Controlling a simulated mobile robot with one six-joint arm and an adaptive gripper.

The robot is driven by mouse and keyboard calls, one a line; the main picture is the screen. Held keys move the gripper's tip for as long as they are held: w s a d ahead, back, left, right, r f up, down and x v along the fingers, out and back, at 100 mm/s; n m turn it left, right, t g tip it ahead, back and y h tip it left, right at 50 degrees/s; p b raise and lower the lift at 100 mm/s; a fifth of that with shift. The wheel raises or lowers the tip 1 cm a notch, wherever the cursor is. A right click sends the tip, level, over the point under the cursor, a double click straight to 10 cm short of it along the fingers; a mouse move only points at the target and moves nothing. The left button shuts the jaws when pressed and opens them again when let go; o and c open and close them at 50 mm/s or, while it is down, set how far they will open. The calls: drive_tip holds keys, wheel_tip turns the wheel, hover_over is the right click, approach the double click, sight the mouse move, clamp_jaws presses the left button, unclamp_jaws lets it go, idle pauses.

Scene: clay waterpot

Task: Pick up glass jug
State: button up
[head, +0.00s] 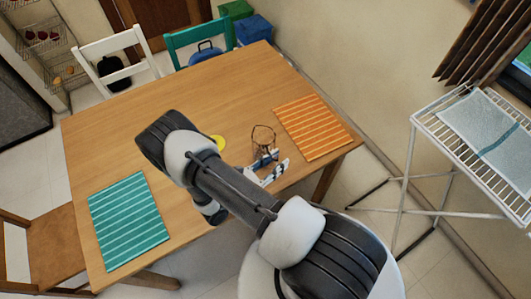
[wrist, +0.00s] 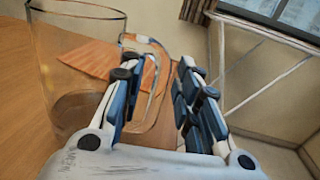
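The glass jug (head: 263,137) is clear with a brownish rim and stands upright on the wooden table, near the orange mat. In the wrist view its body (wrist: 75,55) fills the left side, with a dark patch low inside. Its looped glass handle (wrist: 166,78) reaches to the right, and its outer part shows in the gap between my fingers. My gripper (head: 268,166) is open beside the jug on its handle side. In the wrist view my gripper (wrist: 160,75) has its fingers apart, the left one overlapping part of the handle. I cannot tell whether they touch.
The wooden table (head: 120,125) has an orange striped mat (head: 313,127), a teal striped mat (head: 128,221) and a yellow disc (head: 217,142) partly hidden by my arm. A drying rack (head: 420,118) stands at right. White (head: 116,60) and teal (head: 200,38) chairs stand at the far side.

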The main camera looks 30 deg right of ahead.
clamp_jaws()
idle(0.7)
